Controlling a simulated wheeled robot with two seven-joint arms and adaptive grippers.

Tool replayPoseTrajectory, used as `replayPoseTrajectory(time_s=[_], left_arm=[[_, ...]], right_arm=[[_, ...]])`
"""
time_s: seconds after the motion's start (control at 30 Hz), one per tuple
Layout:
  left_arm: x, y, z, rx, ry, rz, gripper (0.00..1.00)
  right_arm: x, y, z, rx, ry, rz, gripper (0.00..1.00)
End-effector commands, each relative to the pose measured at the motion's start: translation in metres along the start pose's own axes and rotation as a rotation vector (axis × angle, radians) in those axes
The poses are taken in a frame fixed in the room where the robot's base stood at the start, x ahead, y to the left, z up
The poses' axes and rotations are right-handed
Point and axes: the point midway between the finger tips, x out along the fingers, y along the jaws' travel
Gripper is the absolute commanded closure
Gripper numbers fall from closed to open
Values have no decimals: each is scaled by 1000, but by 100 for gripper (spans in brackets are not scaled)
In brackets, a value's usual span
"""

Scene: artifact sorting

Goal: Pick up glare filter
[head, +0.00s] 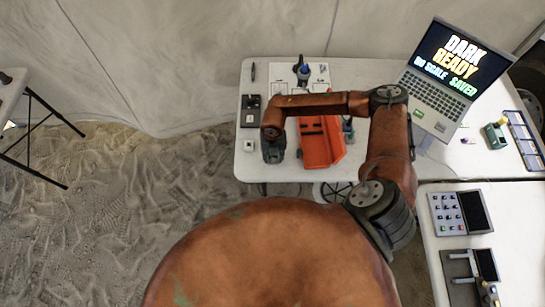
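I cannot pick out the glare filter for sure in the head view. My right arm reaches across the white table (380,68) from the right. My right gripper (272,157) points down near the table's left front part, just left of an orange-red object (322,148). It is seen from above, so its fingers and anything between them are hidden. A small white block (249,146) lies to its left, and a black device (250,112) lies behind that. My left gripper is out of view.
An open laptop (440,92) stands at the right. A pale sheet (318,76) with a dark-and-blue instrument (303,70) lies at the back, with a dark pen (252,72) to its left. A keypad device (460,212) sits on the right table. Sandy ground lies left.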

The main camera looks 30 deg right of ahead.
Motion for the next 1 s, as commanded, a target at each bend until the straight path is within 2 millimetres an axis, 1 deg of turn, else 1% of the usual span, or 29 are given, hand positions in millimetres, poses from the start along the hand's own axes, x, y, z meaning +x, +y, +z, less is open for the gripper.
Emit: replayPoseTrajectory(time_s=[0.2,0.23,0.67,1.0], left_arm=[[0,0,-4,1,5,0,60],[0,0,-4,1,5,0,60],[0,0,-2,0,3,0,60],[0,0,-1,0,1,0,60]], right_arm=[[2,2,0,-2,-1,2,68],[2,2,0,-2,-1,2,70],[2,2,0,-2,-1,2,99],[-1,2,0,-2,-1,2,100]])
